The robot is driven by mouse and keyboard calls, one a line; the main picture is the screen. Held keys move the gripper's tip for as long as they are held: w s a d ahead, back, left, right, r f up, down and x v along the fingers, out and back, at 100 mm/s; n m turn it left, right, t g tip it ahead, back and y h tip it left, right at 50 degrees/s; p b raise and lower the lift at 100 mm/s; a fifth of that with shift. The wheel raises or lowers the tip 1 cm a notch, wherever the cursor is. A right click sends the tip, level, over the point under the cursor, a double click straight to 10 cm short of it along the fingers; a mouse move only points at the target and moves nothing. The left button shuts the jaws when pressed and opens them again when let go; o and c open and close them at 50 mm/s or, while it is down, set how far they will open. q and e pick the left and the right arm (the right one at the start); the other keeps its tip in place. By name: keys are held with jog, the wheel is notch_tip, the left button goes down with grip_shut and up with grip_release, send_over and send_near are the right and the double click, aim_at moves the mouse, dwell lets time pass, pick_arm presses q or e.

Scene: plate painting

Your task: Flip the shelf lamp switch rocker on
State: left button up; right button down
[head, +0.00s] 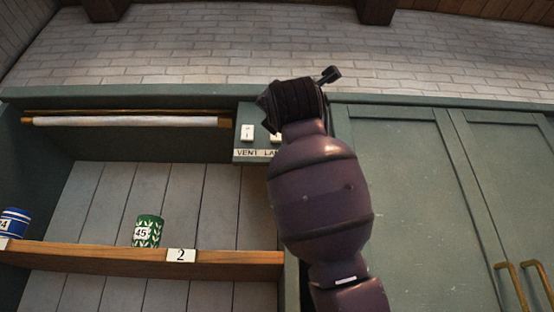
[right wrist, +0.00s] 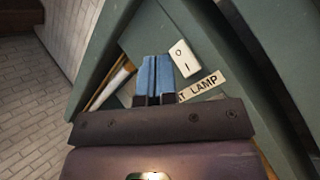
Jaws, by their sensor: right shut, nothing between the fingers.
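The lamp switch rocker is a white rocker (right wrist: 185,58) marked O and I, above the word LAMP on the label (right wrist: 205,86) in the right wrist view. In the head view only part of the lamp rocker (head: 275,137) shows beside my arm. My right gripper (right wrist: 155,62) is shut and empty, its blue fingertips just left of the lamp rocker. I cannot tell whether they touch the panel. The vent rocker (head: 247,132) shows in the head view; the fingers seem to hide it in the wrist view. My left gripper is out of view.
A green switch panel (head: 241,118) sits between an open shelf and closed green cupboard doors (head: 400,200). A paper roll (head: 130,121) hangs left of it. A green cup (head: 148,231) and a blue cup (head: 14,222) stand on the wooden shelf (head: 90,257).

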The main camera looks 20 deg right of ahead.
jog(key=shift+w+d+f+p, duration=0.15)
jog(key=shift+w+d+p, duration=0.05)
jog(key=shift+w, duration=0.6)
jog(key=shift+w+d+f+p, duration=0.1)
jog(key=shift+w+d+p, duration=0.1)
jog(key=shift+w, duration=0.55)
jog(key=shift+w, duration=0.1)
dwell(0.9)
jog(key=shift+w+d, duration=0.15)
jog(key=shift+w, duration=0.15)
jog(key=shift+w+f, duration=0.1)
jog(key=shift+w, duration=0.2)
dwell(0.8)
jog(key=shift+s, duration=0.2)
jog(key=shift+s, duration=0.55)
